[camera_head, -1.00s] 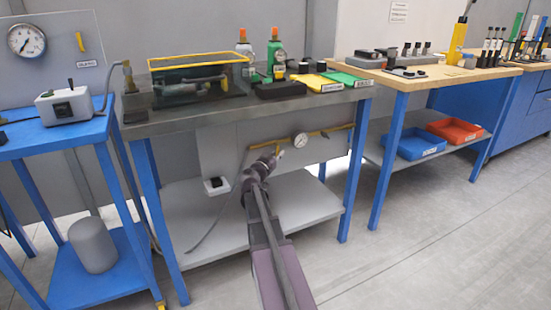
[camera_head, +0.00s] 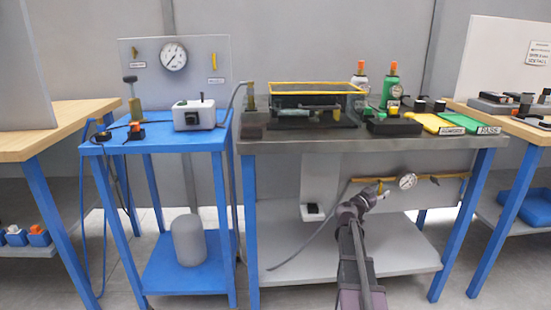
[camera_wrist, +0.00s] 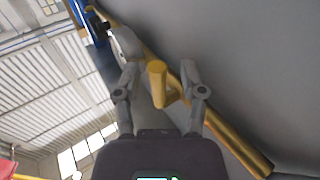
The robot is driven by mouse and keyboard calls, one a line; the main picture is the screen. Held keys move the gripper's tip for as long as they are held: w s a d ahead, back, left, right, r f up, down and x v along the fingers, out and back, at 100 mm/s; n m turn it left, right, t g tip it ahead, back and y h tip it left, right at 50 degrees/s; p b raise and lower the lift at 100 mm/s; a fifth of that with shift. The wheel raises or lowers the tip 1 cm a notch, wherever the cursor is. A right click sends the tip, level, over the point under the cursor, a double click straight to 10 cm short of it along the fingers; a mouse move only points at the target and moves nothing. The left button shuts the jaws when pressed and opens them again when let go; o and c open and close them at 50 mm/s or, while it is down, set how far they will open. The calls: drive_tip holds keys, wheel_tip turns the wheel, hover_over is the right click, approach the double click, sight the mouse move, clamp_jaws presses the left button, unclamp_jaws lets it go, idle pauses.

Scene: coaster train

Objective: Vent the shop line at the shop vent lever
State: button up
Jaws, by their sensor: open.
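A brass pipe (camera_head: 415,179) with a round gauge (camera_head: 407,181) runs under the grey bench's top. My gripper (camera_head: 376,194) is at this pipe, left of the gauge. In the wrist view, a yellow lever (camera_wrist: 158,82) stands between the two fingers of my open gripper (camera_wrist: 159,70). A gap shows on both sides of it, and the brass pipe (camera_wrist: 228,135) runs behind. No label is readable there, so I cannot confirm that this is the shop vent lever. The lever is too small to judge in the head view.
The grey bench (camera_head: 300,146) carries a yellow-rimmed tank (camera_head: 318,90), bottles and coloured trays. A blue cart (camera_head: 150,146) to its left holds a gauge panel (camera_head: 190,85) with small yellow handles. A lower shelf (camera_head: 290,250) lies under the bench. Open floor lies in front.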

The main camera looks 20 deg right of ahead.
drive_tip(key=shift+s+a, duration=0.1)
drive_tip(key=s+a+f+n+g+y+p, duration=0.1)
drive_tip(key=s+a+f+n+y, duration=0.2)
drive_tip(key=a, duration=0.5)
drive_tip(key=s+a+f+n+g+y+p, duration=0.15)
drive_tip(key=a+f+y, duration=0.25)
drive_tip(key=a, duration=0.4)
drive_tip(key=s+a+f+n+g+y+p, duration=0.1)
drive_tip(key=s+a+f+g+y+p, duration=0.2)
drive_tip(key=a, duration=0.6)
drive_tip(key=s+a+f+n+y+p, duration=0.1)
drive_tip(key=s+a+n+y, duration=0.35)
drive_tip(key=a, duration=0.55)
drive_tip(key=s+a+f+n+y+p, duration=0.1)
drive_tip(key=s+a+f+n+y, duration=0.25)
drive_tip(key=a, duration=0.75)
wheel_tip(320, 180, up, 39)
drive_tip(key=s+p, duration=0.1)
drive_tip(key=p, duration=3.5)
drive_tip(key=shift+d+g+h+p, duration=0.3)
drive_tip(key=shift+g+p, duration=0.1)
drive_tip(key=shift+g, duration=0.05)
